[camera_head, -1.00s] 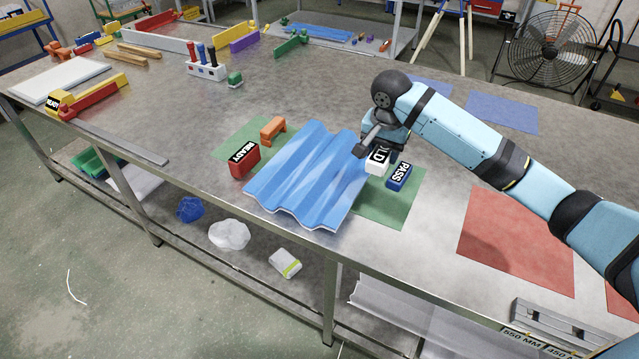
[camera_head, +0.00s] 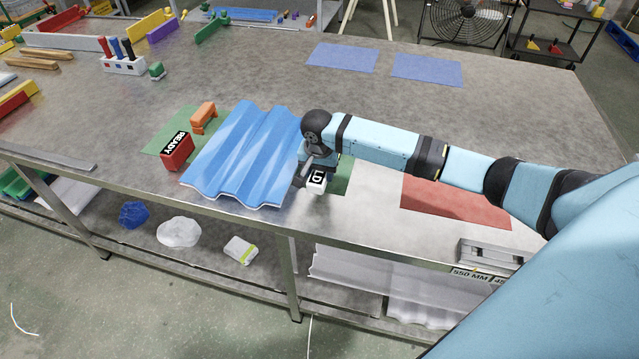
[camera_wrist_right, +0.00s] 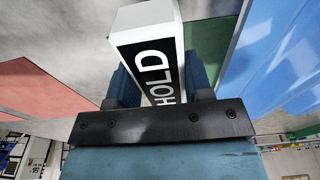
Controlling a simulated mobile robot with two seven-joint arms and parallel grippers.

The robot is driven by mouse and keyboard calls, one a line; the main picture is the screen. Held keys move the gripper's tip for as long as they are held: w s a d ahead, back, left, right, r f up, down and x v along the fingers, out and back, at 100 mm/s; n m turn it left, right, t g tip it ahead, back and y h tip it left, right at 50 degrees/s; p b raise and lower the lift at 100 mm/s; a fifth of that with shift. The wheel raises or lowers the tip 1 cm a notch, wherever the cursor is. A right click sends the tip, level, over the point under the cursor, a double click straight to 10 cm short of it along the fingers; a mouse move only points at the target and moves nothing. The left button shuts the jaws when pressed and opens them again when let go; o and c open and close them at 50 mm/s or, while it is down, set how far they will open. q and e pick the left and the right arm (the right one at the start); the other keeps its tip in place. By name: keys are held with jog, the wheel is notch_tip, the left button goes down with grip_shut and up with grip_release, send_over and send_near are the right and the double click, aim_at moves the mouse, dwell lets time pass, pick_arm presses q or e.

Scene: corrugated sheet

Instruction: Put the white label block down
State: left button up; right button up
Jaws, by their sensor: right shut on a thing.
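The white label block (camera_head: 317,181), with a black HOLD face, is between the fingers of my right gripper (camera_head: 309,172), which is shut on it. The wrist view shows the block (camera_wrist_right: 146,38) close up, with a dark finger on each side. In the head view it is beside the right edge of the blue corrugated sheet (camera_head: 243,152), by the green mat (camera_head: 341,182). I cannot tell whether its underside touches anything. The blue PASS block is not visible now. My left gripper is not in view.
A red READY block (camera_head: 177,153) and an orange block (camera_head: 203,117) stand left of the sheet. A red mat (camera_head: 455,199) lies to the right, with bare metal table (camera_head: 372,207) between. Two blue mats (camera_head: 342,57) lie at the back. A metal fixture (camera_head: 492,254) is at the front edge.

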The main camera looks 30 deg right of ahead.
notch_tip(320, 180, down, 4)
jog(key=shift+f, duration=0.25)
jog(key=o, duration=0.9)
jog(key=shift+f, duration=0.15)
jog(key=shift+o, duration=0.2)
